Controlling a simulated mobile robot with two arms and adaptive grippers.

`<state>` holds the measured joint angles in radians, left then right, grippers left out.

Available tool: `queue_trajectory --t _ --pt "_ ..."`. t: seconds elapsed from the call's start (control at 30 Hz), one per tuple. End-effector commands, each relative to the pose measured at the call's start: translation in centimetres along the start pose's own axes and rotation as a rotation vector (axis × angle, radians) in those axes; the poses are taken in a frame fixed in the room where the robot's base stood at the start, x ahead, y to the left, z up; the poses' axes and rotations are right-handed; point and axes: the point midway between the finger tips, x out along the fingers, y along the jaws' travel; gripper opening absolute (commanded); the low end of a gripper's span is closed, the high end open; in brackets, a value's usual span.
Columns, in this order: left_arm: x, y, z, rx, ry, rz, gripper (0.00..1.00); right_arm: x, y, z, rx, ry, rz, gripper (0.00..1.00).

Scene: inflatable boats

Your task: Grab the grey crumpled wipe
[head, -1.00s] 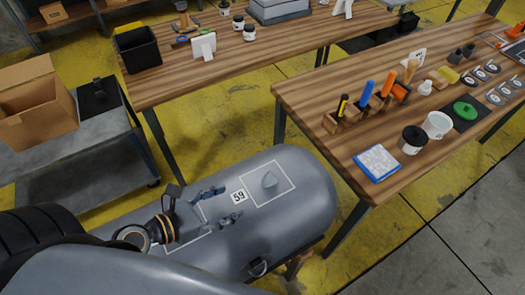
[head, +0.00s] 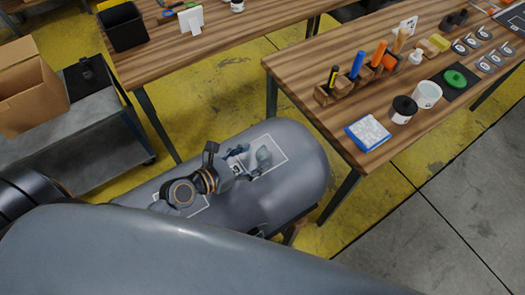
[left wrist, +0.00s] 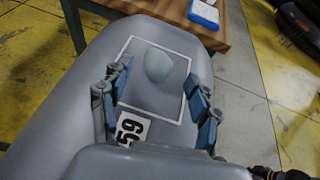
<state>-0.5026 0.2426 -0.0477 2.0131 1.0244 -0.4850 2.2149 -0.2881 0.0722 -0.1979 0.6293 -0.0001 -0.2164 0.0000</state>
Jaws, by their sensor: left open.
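The grey crumpled wipe (head: 264,156) lies inside a white outlined rectangle on the rounded top of a grey inflatable tube (head: 305,175). It also shows in the left wrist view (left wrist: 158,65), as a small pale lump near the top middle. My left gripper (head: 243,161) is just left of the wipe in the head view, over the tube. In the left wrist view its two fingers are spread apart, with the wipe beyond and between their tips. Nothing is between the fingers' pads. My right gripper is in neither view.
A cardboard box (head: 28,88) sits on a grey cart at left. Another grey tube (head: 190,255) fills the foreground.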

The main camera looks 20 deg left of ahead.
Motion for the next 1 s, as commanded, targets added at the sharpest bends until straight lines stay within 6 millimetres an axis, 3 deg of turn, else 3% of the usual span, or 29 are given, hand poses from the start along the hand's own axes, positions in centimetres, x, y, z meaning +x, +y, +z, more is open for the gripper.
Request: queue_trajectory --t 0.2,0.47,0.5,0.7,1.0 --pt "2.9 0.1 0.0 0.000 0.000 0.001 0.62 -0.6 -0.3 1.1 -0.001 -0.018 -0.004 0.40" --pt "3.3 0.1 -0.1 0.001 0.001 0.001 0.62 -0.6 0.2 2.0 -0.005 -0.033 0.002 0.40" --pt "3.3 0.1 -0.1 0.001 0.001 0.001 0.60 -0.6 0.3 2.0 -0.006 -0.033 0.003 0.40" --pt "3.3 0.1 -0.1 0.001 0.001 0.001 0.23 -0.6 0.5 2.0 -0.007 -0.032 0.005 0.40" --pt "3.3 0.1 -0.1 0.001 0.001 0.000 0.23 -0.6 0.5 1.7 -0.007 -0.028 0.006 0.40"
